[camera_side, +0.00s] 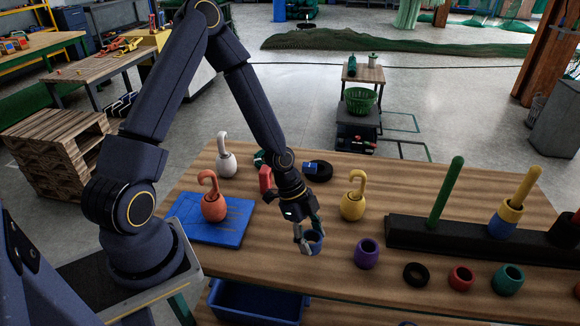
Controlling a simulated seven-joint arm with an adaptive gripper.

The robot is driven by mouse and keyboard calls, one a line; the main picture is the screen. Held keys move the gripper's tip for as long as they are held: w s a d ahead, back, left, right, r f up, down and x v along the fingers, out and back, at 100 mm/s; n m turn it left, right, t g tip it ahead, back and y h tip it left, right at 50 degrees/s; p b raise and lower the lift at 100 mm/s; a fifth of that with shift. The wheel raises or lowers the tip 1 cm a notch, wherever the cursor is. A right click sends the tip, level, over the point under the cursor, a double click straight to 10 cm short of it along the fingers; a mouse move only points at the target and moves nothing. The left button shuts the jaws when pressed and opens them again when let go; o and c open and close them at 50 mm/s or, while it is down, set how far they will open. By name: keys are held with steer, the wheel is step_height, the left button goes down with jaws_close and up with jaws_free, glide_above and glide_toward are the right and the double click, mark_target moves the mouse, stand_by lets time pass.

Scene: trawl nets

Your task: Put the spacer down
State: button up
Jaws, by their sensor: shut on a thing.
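A yellow hooked weight (352,205) stands just right of my gripper. An orange one (213,206) is on a blue board (238,222) at the left, with a white one (226,160) behind. A blue bin (255,303) sits below the front edge.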

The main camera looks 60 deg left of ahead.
steer(key=shift+f, duration=2.65)
steer(key=shift+f, duration=0.1)
steer(key=o, duration=1.1)
steer(key=shift+o, duration=0.2)
